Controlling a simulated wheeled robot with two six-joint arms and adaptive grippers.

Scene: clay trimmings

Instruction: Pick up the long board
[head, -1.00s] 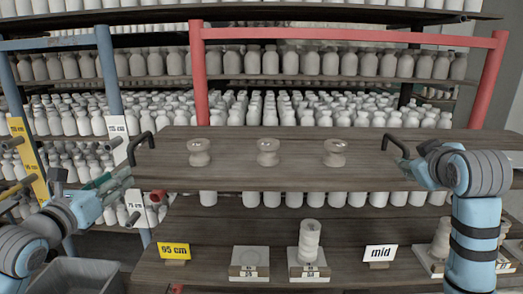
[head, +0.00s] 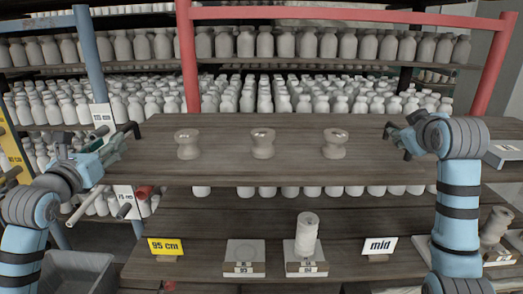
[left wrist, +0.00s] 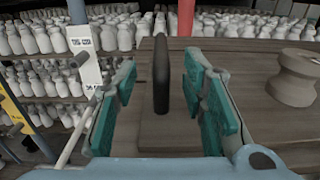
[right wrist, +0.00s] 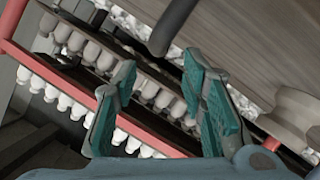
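The long board (head: 220,160) lies level across the head view with a dark handle at each end. Three spool-shaped clay pieces stand on it: left (head: 187,144), middle (head: 262,143) and right (head: 335,143). My left gripper (head: 117,145) is open at the left handle (head: 134,130). In the left wrist view that handle (left wrist: 161,75) stands upright between the spread fingers, with gaps on both sides. My right gripper (head: 402,140) is at the right handle, which it partly hides. In the right wrist view its fingers are open, and the handle (right wrist: 172,27) shows beyond the tips.
Shelves of white bottles fill the background behind a red frame (head: 345,16) and a blue post (head: 88,60). Below the board, a lower shelf holds a yellow "95 cm" sign (head: 165,247), a white "mid" sign (head: 379,246) and a clay stack (head: 307,238). A grey bin (head: 75,275) is lower left.

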